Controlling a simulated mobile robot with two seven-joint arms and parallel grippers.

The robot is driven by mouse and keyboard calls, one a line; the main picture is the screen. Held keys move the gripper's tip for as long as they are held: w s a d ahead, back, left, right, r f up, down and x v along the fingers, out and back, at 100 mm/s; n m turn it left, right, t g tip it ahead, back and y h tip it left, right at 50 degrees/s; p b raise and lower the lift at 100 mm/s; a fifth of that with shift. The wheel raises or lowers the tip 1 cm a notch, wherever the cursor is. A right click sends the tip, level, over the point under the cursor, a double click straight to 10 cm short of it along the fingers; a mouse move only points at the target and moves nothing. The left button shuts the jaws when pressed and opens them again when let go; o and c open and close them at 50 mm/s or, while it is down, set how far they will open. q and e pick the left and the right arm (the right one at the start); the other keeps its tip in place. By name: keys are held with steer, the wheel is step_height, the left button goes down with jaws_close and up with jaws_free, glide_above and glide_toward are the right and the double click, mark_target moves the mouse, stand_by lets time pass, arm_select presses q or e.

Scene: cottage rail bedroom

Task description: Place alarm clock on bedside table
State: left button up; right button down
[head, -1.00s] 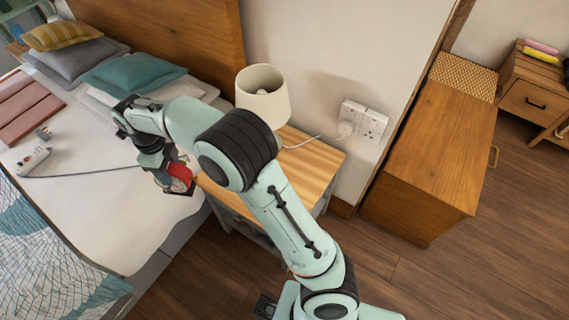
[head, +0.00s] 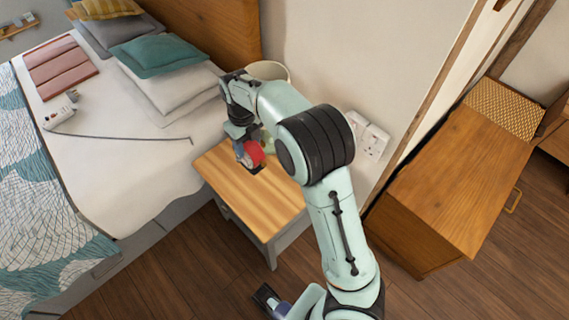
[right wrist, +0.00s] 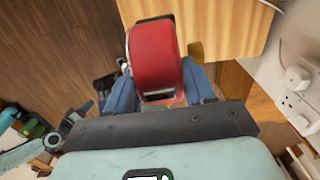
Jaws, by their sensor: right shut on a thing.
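The red alarm clock (head: 254,153) is held in my right gripper (head: 245,154), over the back part of the wooden bedside table (head: 247,198). In the right wrist view the clock (right wrist: 154,58) sits between the blue fingers of the right gripper (right wrist: 160,92), and the table top (right wrist: 225,22) lies beyond it. I cannot tell whether the clock touches the table top. What seems to be my left gripper (head: 268,298) shows at the bottom edge of the head view, low over the floor; its jaw state is unclear.
A lamp (head: 268,70) stands behind my right arm at the table's back, mostly hidden. The bed (head: 130,165) is at left with a power strip (head: 60,117). Wall sockets (head: 372,140) and a wooden cabinet (head: 445,190) are at right. The table's front half is clear.

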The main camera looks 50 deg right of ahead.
steer(key=shift+s+d+f, duration=0.1)
steer(key=shift+s+d, duration=0.3)
arm_select(q)
steer(key=shift+s+d+f+b, duration=0.1)
steer(key=shift+s+f+b, duration=0.15)
steer(key=shift+f+b, duration=0.4)
steer(key=shift+s+d+f+b, duration=0.1)
steer(key=shift+s+f+b, duration=0.2)
steer(key=shift+f+b, duration=0.3)
steer(key=shift+s+d+f+b, duration=0.1)
steer(key=shift+s+f+b, duration=0.15)
steer(key=shift+f+b, duration=0.35)
arm_select(e)
step_height(320, 180, down, 20)
steer(key=shift+f, duration=0.1)
steer(key=shift+c, duration=2.3)
jaws_free()
steer(key=shift+o, duration=0.3)
